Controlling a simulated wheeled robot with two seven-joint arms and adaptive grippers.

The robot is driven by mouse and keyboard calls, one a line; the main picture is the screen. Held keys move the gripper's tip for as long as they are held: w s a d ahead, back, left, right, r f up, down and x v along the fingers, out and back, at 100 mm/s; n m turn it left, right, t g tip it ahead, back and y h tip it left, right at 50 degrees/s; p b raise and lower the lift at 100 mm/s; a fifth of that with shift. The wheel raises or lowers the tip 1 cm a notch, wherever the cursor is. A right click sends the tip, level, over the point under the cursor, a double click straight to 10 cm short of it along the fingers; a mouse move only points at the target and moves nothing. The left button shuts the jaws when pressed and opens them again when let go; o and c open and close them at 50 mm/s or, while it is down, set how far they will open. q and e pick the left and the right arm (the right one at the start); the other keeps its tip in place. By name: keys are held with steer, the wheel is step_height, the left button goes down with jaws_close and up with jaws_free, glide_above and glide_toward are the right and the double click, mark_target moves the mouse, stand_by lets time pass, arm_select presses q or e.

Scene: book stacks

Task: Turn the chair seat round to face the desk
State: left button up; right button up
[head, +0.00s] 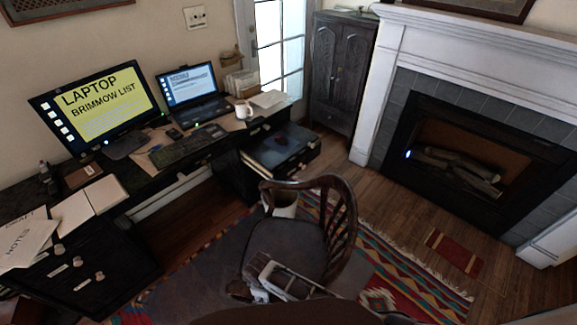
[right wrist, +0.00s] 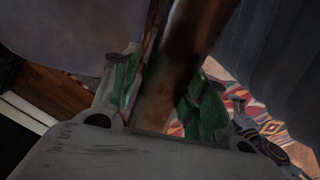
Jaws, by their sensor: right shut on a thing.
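The dark wooden chair (head: 347,225) stands in the middle of the head view, with its curved, spindled back at the upper right. Its dark seat (head: 290,243) opens toward the lower left, and the desk (head: 150,165) runs along the left. My right gripper (head: 250,289) is at the near edge of the seat. In the right wrist view, its green-padded fingers (right wrist: 160,95) are shut around a brown wooden bar (right wrist: 170,75) of the chair. Which bar it is, I cannot tell. My left gripper does not show.
The desk holds a monitor (head: 97,103), a laptop (head: 190,90), a white mug (head: 243,110) and papers. An open drawer (head: 282,150) juts out behind the chair. A bin (head: 284,205) stands by the chair back. A patterned rug (head: 400,285) lies below; floor toward the fireplace (head: 460,160) is mostly clear.

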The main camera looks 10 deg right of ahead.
steer(key=shift+w+a, duration=0.3)
steer(key=shift+a, duration=0.1)
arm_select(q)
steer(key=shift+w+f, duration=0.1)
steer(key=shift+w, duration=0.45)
arm_select(e)
steer(key=o, duration=0.8)
steer(key=shift+c, duration=0.2)
steer(key=o, duration=1)
steer(key=shift+s, duration=0.1)
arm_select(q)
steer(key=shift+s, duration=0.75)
arm_select(e)
steer(key=shift+o, duration=0.2)
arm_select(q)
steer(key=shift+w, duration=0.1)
